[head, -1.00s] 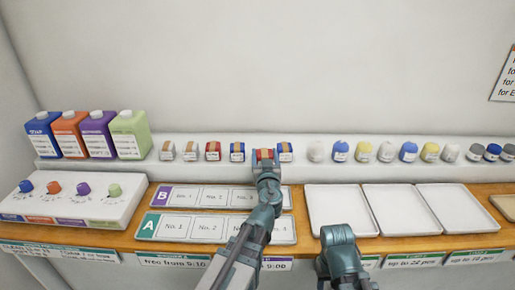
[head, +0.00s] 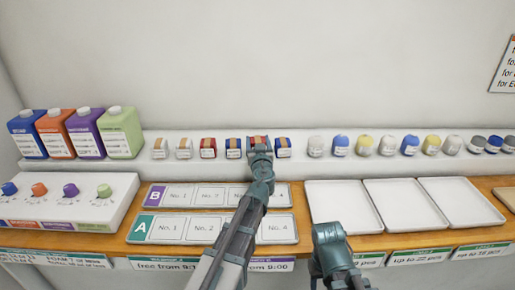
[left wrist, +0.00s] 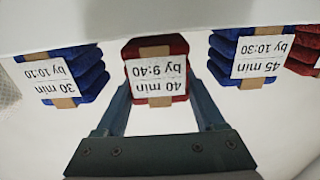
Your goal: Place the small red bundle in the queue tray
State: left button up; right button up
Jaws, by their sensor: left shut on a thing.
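A small red bundle (head: 257,139) with a tan band stands on the white back shelf, partly hidden by my left gripper (head: 259,149). In the left wrist view the same red bundle (left wrist: 156,55) carries a label reading "40 min by 9:40", upside down. My left gripper (left wrist: 157,92) is shut on it, one finger along each side. Two long trays marked B (head: 154,198) and A (head: 140,232), with numbered places, lie on the wooden counter in front. My left arm covers part of both. My right arm shows at the bottom centre; its fingers are not visible.
Blue bundles (left wrist: 70,72) and (left wrist: 243,58) stand close on both sides of the held one. Another red bundle (head: 208,147) is further left. Empty white trays (head: 343,207) lie at right. A dispenser box with knobs (head: 75,205) is at left.

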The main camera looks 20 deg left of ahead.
pick_arm(q)
jog(key=shift+f, duration=0.25)
pick_arm(e)
jog(key=shift+f, duration=0.25)
pick_arm(q)
jog(key=shift+f, duration=0.2)
jog(key=o, duration=1.4)
pick_arm(e)
jog(key=shift+f, duration=0.2)
pick_arm(q)
jog(key=shift+s, duration=0.1)
